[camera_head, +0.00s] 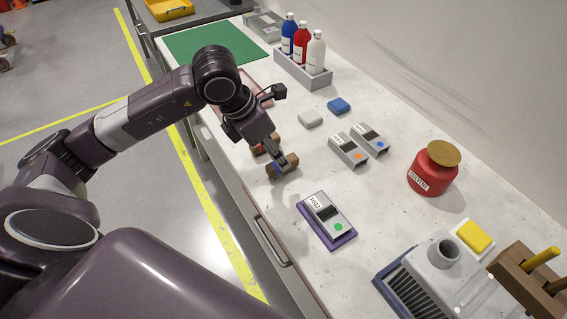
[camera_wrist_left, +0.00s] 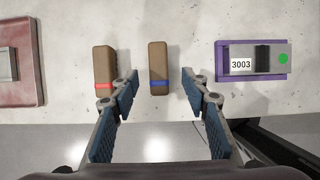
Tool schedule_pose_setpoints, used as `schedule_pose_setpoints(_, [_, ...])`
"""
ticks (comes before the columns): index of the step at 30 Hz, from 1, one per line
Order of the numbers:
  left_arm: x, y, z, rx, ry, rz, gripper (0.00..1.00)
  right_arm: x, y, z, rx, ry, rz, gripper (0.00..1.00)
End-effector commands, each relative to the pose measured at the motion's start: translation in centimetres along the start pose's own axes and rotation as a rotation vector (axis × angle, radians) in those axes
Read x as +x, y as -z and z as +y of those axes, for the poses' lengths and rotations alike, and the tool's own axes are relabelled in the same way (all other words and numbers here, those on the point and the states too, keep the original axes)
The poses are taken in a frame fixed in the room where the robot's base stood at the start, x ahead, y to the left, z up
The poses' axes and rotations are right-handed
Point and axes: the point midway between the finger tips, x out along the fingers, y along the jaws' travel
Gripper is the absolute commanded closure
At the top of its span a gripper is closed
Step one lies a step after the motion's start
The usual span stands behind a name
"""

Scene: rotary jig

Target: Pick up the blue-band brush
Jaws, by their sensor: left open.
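The blue-band brush (camera_wrist_left: 158,62) is a brown block with a blue band near its close end. It lies on the light worktop, and in the head view it is partly covered by my gripper (camera_head: 287,164). In the left wrist view my left gripper (camera_wrist_left: 158,78) is open, its fingers on either side of the brush with gaps. I cannot tell the height of the fingertips above the worktop. The red-band brush (camera_wrist_left: 103,62) lies to the left, close to the left finger. My right gripper is not in view.
A purple-framed device labelled 3003 (camera_wrist_left: 224,62) lies to the right of the brushes. A reddish tray (camera_wrist_left: 38,75) is at the left. Two grey devices (camera_head: 348,151), a red solvent jar (camera_head: 431,174) and a bottle rack (camera_head: 302,73) stand farther off. The worktop's front edge is close.

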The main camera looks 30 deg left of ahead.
Motion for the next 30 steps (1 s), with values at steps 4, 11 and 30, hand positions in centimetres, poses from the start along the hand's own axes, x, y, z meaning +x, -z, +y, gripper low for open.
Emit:
schedule_pose_setpoints(4, [1.6,-0.2,-0.1,-0.002,0.006,0.002,0.58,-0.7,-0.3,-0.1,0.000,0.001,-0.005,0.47])
schedule_pose_setpoints(11, [5.0,-0.5,0.2,-0.001,0.007,0.000,0.58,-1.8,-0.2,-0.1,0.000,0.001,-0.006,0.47])
schedule_pose_setpoints(30, [6.1,-0.5,0.2,0.000,0.004,-0.003,0.90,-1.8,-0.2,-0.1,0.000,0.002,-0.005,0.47])
